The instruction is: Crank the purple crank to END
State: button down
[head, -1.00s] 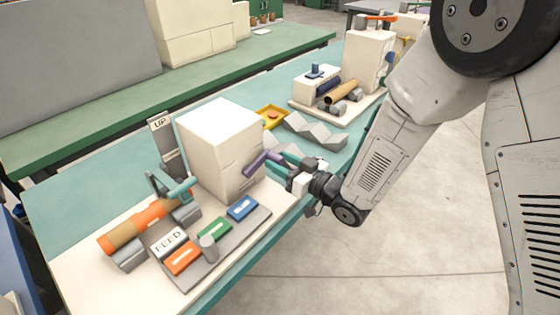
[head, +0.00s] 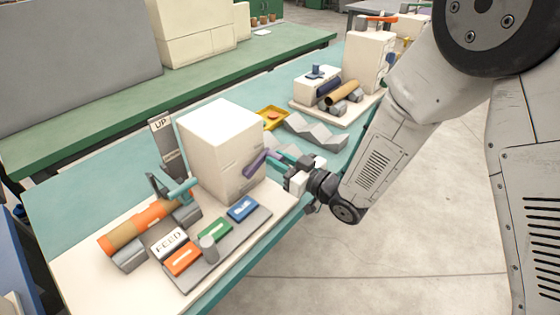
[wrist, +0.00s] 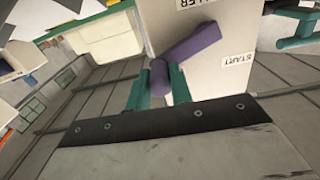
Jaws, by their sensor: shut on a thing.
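The purple crank (head: 256,162) is on the side of the white box-shaped machine (head: 215,140) in the head view. In the wrist view the purple crank (wrist: 192,45) runs from the upper right down to its handle. The teal fingers of my gripper (wrist: 158,80) stand on both sides of the handle and are shut on it. In the head view my gripper (head: 274,157) reaches the crank from the right, and the fingers partly hide the handle. A START label (wrist: 238,59) is on the machine face, right of the crank. No END label can be read.
A panel with orange, green and blue blocks (head: 242,208) lies in front of the machine. An orange roller (head: 140,228) is at the left. A grey zigzag piece (head: 312,132) and a yellow tray (head: 271,117) are behind my gripper. Open floor is at the right.

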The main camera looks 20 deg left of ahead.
jog(key=c, duration=1.2)
grip_release()
jog(key=shift+c, duration=0.2)
jog(key=v, duration=0.8)
jog(key=shift+a+f, duration=0.1)
